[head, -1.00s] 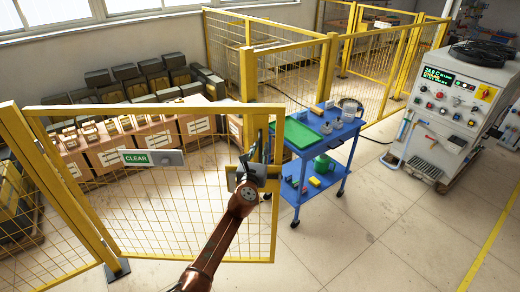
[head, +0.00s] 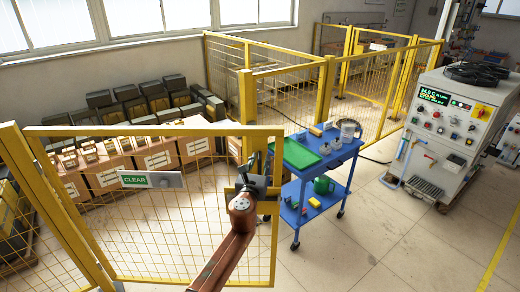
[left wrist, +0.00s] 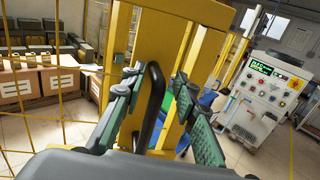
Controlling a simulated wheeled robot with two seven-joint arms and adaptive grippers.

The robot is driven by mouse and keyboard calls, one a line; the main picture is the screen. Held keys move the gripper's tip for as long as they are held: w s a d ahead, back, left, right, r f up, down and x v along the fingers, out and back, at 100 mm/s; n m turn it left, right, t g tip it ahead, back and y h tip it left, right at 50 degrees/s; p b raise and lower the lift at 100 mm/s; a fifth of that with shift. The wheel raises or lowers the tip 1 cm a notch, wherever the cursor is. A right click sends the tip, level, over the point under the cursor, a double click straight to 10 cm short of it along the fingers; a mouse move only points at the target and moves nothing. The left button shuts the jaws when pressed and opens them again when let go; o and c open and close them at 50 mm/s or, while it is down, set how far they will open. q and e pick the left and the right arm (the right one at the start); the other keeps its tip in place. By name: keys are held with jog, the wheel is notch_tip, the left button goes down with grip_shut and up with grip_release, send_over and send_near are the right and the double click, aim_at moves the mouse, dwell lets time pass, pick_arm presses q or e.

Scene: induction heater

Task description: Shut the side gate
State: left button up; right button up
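The side gate (head: 150,131) is a yellow-framed mesh panel in the lower left of the head view. It stands open, swung out from its post on the left, with a green CLEAR sign (head: 134,179) on it. My left gripper (head: 256,167) is at the gate's free edge. In the left wrist view its two fingers (left wrist: 158,85) are spread apart, with the black curved gate handle (left wrist: 153,105) between them. I see gaps beside the handle; contact is hard to tell. The handle is mostly hidden by my gripper in the head view. My right gripper is not in view.
A blue trolley (head: 318,188) with a green tray (head: 299,153) stands just right of the gate's free edge. A yellow fence post (head: 247,108) rises behind. A control cabinet (head: 445,128) stands at the right. Boxes (head: 113,176) fill the area behind the gate. Floor at lower right is clear.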

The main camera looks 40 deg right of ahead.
aim_at(262, 141)
pick_arm(q)
jog(key=shift+r, duration=2.75)
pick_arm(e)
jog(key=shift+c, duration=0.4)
